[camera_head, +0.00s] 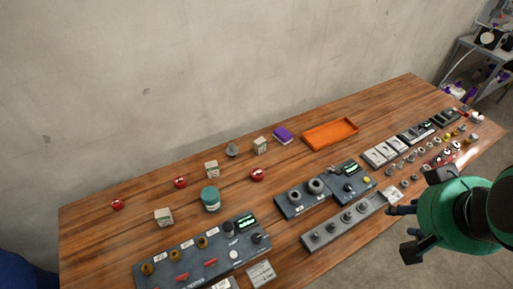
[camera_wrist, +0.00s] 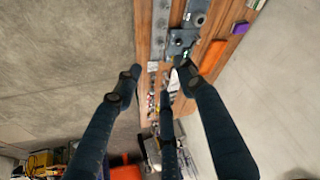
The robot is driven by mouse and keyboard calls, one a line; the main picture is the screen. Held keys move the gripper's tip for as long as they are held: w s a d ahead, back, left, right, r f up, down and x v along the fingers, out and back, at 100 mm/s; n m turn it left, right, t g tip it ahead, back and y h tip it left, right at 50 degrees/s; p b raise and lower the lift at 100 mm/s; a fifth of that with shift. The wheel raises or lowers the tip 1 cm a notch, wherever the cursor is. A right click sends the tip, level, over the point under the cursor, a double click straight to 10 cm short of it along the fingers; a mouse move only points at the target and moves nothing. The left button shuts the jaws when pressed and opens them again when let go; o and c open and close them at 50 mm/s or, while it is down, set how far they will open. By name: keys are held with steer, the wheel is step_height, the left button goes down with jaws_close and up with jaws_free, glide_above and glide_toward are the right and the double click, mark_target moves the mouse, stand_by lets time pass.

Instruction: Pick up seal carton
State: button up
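Three small pale cartons with labels stand on the wooden table in the head view: one at the left front (camera_head: 164,217), one near the middle (camera_head: 211,169) and one further back (camera_head: 260,146). I cannot tell from their labels which is the seal carton. My gripper (camera_head: 407,215) is over the table's front edge at the right, well away from all three cartons. In the wrist view my gripper (camera_wrist: 158,85) has its dark fingers spread apart with nothing held between them. The cartons cannot be made out in the wrist view.
Grey panels with fittings (camera_head: 203,253) line the table's front. An orange tray (camera_head: 330,134) and a purple block (camera_head: 283,135) lie at the back. The left back is mostly clear.

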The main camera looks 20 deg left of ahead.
stand_by(0.4)
steer(key=o, duration=0.5)
steer(key=shift+o, duration=0.2)
